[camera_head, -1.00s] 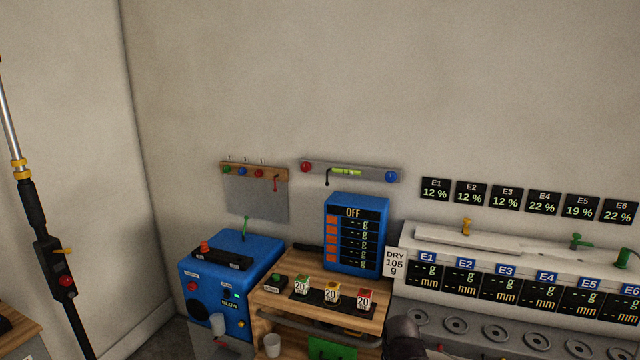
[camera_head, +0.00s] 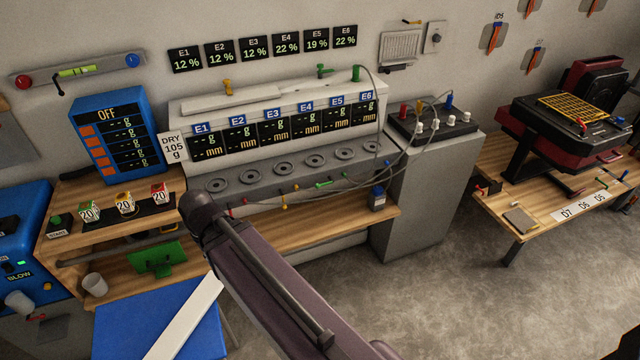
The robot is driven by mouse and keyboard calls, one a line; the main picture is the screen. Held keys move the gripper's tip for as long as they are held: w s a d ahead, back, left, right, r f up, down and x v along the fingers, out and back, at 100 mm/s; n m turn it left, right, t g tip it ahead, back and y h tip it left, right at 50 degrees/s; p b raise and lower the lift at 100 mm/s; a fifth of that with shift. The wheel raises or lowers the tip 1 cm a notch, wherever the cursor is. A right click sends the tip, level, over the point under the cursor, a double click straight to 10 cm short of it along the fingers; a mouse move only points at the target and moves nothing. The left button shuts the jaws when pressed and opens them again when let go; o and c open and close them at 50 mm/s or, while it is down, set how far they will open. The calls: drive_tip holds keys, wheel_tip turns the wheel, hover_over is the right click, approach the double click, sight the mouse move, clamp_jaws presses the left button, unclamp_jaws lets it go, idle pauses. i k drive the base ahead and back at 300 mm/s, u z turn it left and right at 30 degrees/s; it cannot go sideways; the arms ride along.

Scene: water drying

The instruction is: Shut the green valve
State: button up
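Several green parts could be the green valve, and I cannot tell which one it is. A green handle (camera_head: 323,71) stands on top of the white machine near its right end. A green upright fitting (camera_head: 357,73) with a hose stands to its right. A small green lever (camera_head: 323,184) sits on the machine's front edge below E5. My arm reaches in from the bottom, and a dark rounded joint of it ends in front of the machine's left end. My gripper does not show, so its state is hidden.
The white machine (camera_head: 290,103) has E1 to E6 displays and a row of round ports. A grey cabinet (camera_head: 418,205) with hoses stands to its right. A wooden table (camera_head: 510,215) with a red-black device is farther right. The floor (camera_head: 430,300) between is clear.

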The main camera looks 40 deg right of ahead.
sight(317, 186)
drive_tip(key=k, duration=0.6)
drive_tip(key=z, duration=0.35)
drive_tip(key=i, duration=0.5)
drive_tip(key=z, duration=0.65)
drive_tip(key=i, duration=0.75)
drive_tip(key=z, duration=0.2)
